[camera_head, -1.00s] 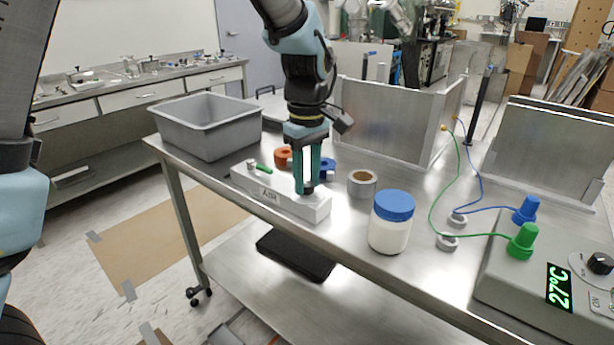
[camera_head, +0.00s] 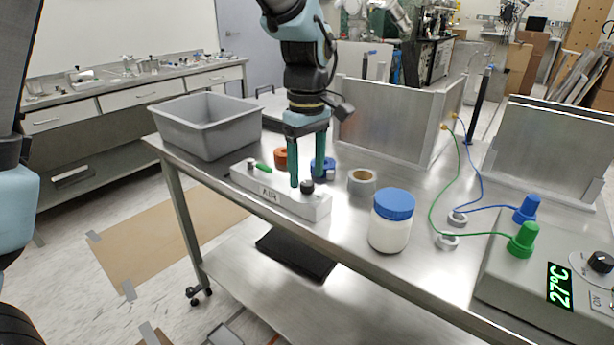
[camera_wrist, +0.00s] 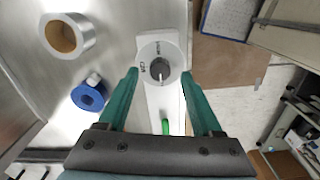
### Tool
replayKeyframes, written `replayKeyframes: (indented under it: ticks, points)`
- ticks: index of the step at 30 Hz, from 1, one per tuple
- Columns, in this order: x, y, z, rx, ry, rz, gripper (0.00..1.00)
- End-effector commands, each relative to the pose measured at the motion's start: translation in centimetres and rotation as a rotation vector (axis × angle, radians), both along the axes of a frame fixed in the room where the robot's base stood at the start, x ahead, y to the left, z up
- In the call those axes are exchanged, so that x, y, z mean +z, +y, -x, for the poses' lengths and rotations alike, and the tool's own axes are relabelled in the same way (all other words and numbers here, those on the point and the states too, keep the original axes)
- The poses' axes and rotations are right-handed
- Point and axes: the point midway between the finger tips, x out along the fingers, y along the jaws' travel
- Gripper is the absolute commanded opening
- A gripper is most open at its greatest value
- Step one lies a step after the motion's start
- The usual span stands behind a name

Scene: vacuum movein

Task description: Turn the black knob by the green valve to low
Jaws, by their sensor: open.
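The black knob (camera_head: 307,187) stands on the right end of the white AIR block (camera_head: 268,199), with the green valve handle (camera_head: 264,168) to its left. In the wrist view the black knob (camera_wrist: 160,69) sits on a round dial plate with small lettering and a light pointer mark directed toward my gripper; the green valve (camera_wrist: 165,127) is nearer to me. My gripper (camera_head: 305,180) is open, its teal fingers just above and at the knob. In the wrist view my gripper (camera_wrist: 160,75) has one finger on each side of the block, with the knob between them, apparently untouched.
A grey tape roll (camera_head: 362,182), a blue-lidded jar (camera_head: 391,220) and a blue ring (camera_head: 323,168) are close by. An orange ring (camera_head: 281,156) and a grey bin (camera_head: 208,126) stand behind left. A temperature box (camera_head: 550,270) is at the right.

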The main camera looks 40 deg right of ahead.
Motion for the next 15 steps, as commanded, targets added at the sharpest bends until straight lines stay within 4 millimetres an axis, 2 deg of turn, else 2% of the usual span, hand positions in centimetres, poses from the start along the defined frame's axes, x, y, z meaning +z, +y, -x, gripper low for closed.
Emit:
replayKeyframes:
  ticks: [9, 15]
  points:
    - [6.3, -0.1, 0.0, 0.001, -0.002, 0.006, 0.67]
    - [8.5, 0.0, 0.0, 0.0, -0.001, 0.003, 0.67]
